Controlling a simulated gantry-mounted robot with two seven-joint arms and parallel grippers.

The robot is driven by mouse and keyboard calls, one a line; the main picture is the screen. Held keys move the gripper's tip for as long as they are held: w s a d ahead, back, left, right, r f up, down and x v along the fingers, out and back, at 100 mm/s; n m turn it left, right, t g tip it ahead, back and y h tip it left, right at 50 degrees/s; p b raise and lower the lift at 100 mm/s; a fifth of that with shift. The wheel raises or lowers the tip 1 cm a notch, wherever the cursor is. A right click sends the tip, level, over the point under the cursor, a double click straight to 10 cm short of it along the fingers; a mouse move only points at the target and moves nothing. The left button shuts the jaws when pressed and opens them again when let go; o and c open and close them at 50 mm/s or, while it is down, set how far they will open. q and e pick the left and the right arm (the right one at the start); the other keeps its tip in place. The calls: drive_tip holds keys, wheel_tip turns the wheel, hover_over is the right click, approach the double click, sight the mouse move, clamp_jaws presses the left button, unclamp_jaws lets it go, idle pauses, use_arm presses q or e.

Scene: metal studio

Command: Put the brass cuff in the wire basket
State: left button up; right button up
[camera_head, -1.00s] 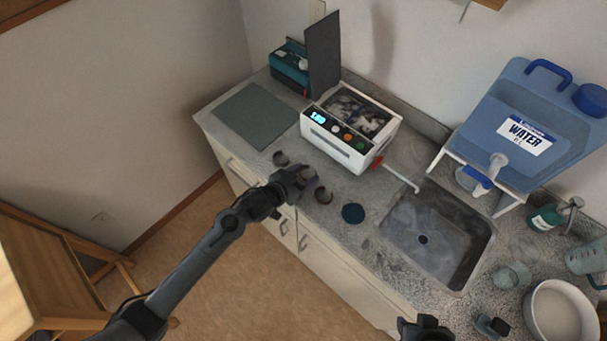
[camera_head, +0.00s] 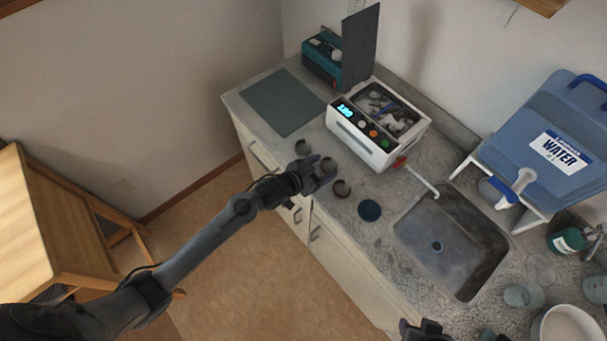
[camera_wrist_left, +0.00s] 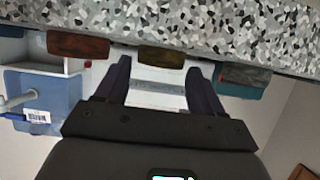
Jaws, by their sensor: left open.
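The brass cuff (camera_head: 327,165) is the middle one of three C-shaped cuffs in a row on the counter. It shows olive-brown in the left wrist view (camera_wrist_left: 162,57). My left gripper (camera_head: 322,172) is open at the counter's front edge. In the left wrist view its fingers (camera_wrist_left: 160,75) point at the brass cuff, one on each side, with a gap visible; I cannot tell whether they touch it. The wire basket (camera_head: 388,106) appears to be inside the white open-lidded cleaner (camera_head: 363,145), holding greyish pieces. My right gripper (camera_head: 425,330) is only partly in view at the bottom edge.
A greenish cuff (camera_head: 302,147) and a reddish-brown cuff (camera_head: 342,188) flank the brass one closely. A dark blue disc (camera_head: 370,210) lies near the sink (camera_head: 450,245). A grey mat (camera_head: 282,103) lies left of the cleaner. A blue water container (camera_head: 545,140) stands at right.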

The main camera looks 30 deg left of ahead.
use_arm(q)
drive_tip(key=s+a+r+n+g+y, duration=0.1)
drive_tip(key=s+a+g+y, duration=0.1)
drive_tip(key=s, duration=0.9)
drive_tip(key=s+a+r+n+g+y, duration=0.1)
drive_tip(key=s+a+g+y, duration=0.1)
drive_tip(key=s, duration=0.8)
drive_tip(key=shift+s+a+g+y, duration=0.35)
drive_tip(key=shift+a+g, duration=0.25)
drive_tip(key=shift+a, duration=0.55)
drive_tip(key=s+g, duration=0.1)
drive_tip(key=s, duration=0.1)
drive_tip(key=s+g, duration=0.1)
drive_tip(key=s, duration=0.2)
drive_tip(key=s+a+g, duration=0.1)
drive_tip(key=s, duration=0.2)
drive_tip(key=shift+s+r+n+y, duration=0.15)
drive_tip(key=shift+r+n+y, duration=0.1)
drive_tip(key=shift+n, duration=0.15)
drive_tip(key=c, duration=0.6)
